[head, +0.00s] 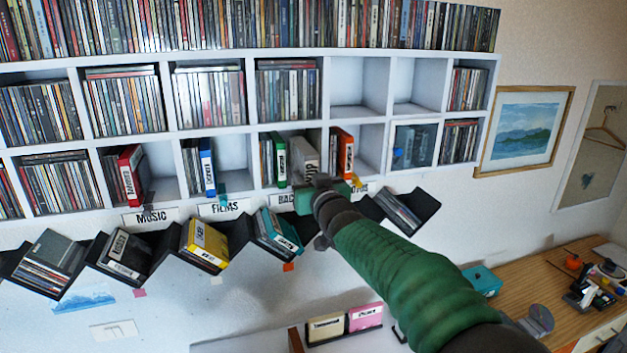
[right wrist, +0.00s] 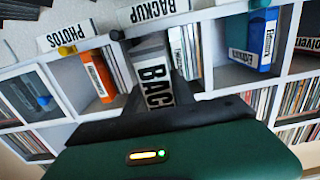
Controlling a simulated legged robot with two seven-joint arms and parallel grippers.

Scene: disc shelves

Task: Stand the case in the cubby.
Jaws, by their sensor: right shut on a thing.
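My right gripper (head: 318,183) is shut on a grey case (head: 303,157) with a white label. In the right wrist view, which is turned over, the case (right wrist: 153,62) sits between my gripper's fingers (right wrist: 154,88) and its label begins "BACK". The case looks upright. Its far end reaches into the lower-row cubby (head: 256,160) above the "BACKUP" sign (right wrist: 152,10); how deep it sits is hard to tell. A green case (head: 280,158) and several thin cases stand at that cubby's left side. My left gripper is out of view.
An orange case (head: 343,153) stands in the cubby to the right. A blue case (head: 207,165) and a red case (head: 131,174) stand in cubbies to the left. A zigzag black rack (head: 160,252) holding cases hangs below.

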